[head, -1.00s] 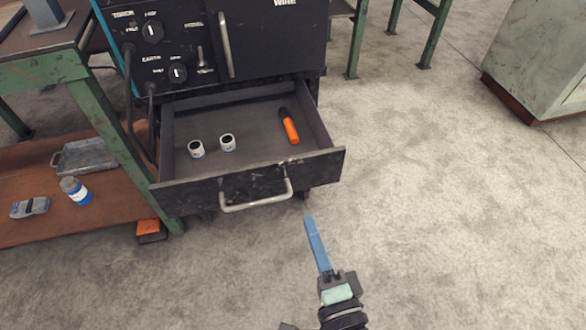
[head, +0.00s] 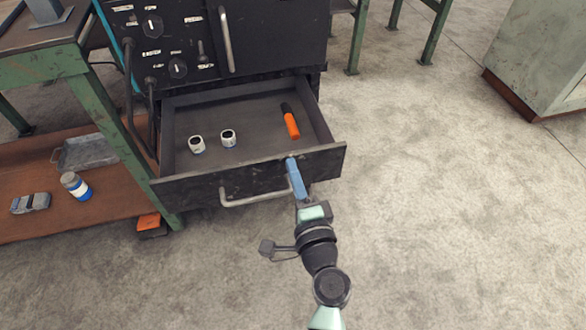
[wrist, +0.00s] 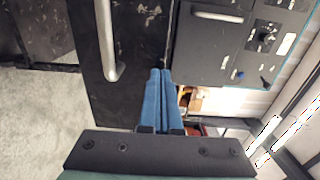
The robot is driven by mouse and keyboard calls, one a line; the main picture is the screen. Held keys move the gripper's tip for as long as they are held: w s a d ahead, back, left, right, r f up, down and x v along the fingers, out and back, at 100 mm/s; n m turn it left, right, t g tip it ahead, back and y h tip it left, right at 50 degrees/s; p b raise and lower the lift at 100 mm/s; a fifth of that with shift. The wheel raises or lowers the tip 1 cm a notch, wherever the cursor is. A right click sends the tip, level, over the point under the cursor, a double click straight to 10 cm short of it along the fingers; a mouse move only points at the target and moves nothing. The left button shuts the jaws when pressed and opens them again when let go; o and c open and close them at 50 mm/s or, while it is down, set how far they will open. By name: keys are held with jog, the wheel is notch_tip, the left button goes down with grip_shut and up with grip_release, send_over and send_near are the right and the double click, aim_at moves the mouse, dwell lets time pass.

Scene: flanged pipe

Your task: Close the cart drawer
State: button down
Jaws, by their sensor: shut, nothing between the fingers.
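The cart drawer (head: 168,190) is pulled out of the black cart (head: 265,50) and stands open. Its dark, scuffed front also shows in the wrist view (wrist: 135,100). The metal drawer handle (head: 245,200) is on that front; it also shows in the wrist view (wrist: 104,40). My gripper (head: 291,162) is shut and empty, its blue fingers together. The fingertips (wrist: 160,73) are at the drawer front, right of the handle in the head view. The fingers hide the handle's right end there. I cannot tell whether they touch the front.
Two small white cups or rings (head: 228,138) and an orange-handled tool (head: 290,122) lie in the drawer. A green-legged bench (head: 130,140) with a brown lower shelf stands at left. A pale cabinet (head: 545,60) stands far right. The floor right of the drawer is clear.

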jog(key=shift+w, duration=0.3)
